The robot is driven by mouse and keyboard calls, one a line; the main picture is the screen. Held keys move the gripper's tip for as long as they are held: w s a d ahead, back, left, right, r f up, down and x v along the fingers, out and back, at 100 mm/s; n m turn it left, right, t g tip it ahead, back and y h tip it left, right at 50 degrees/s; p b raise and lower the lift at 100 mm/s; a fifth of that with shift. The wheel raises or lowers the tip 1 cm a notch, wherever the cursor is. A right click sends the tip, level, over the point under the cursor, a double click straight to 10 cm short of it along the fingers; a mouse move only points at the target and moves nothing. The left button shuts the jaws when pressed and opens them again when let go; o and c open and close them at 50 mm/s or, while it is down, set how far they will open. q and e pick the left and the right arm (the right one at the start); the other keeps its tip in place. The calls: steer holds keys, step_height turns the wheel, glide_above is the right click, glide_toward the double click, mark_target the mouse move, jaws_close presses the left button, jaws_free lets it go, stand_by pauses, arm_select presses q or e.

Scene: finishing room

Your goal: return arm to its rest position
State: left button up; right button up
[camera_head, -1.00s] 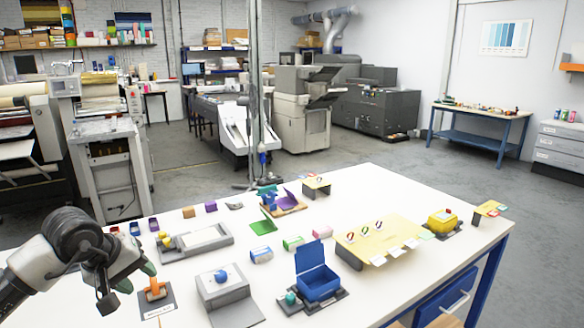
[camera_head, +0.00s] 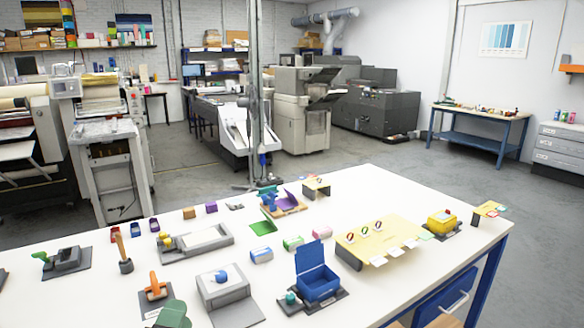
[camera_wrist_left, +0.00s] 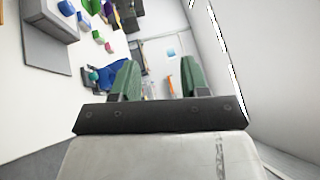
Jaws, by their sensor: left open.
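My left gripper shows in the wrist view (camera_wrist_left: 158,82) with its two green fingers apart and nothing between them. In the head view only a green fingertip (camera_head: 172,315) shows at the bottom edge, in front of the orange-handled tool (camera_head: 154,284) on its dark labelled plate. The rest of the left arm is out of the head view. My right gripper is in neither view.
The white worktable (camera_head: 395,210) holds a grey block with a blue knob (camera_head: 222,284), an open blue box (camera_head: 318,280), a yellow sloped board (camera_head: 385,238), a wooden-handled tool (camera_head: 121,252) and a grey-green device (camera_head: 66,258). The floor beyond is open.

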arm_select(q)
steer(key=s+a+f+n+g+y, duration=0.35)
steer(key=s+f+n+g, duration=0.55)
steer(key=f+n, duration=0.4)
steer(key=s+d+f+n+g+h, duration=0.2)
steer(key=s+f+n+g, duration=0.45)
steer(key=s, duration=0.75)
step_height(320, 180, down, 35)
steer(key=s+m+g+b, duration=0.2)
steer(key=b, duration=0.4)
steer(key=s+a+f+b, duration=0.1)
steer(key=s+f+b, duration=0.1)
steer(key=s+f, duration=0.5)
steer(key=s+a+f+g+b, duration=0.1)
steer(key=s+f+b, duration=0.1)
steer(key=s+f, duration=0.6)
step_height(320, 180, down, 3)
steer(key=shift+a+f+y, duration=0.2)
steer(key=shift+a+y, duration=0.05)
steer(key=shift+y, duration=0.1)
steer(key=shift+g, duration=0.25)
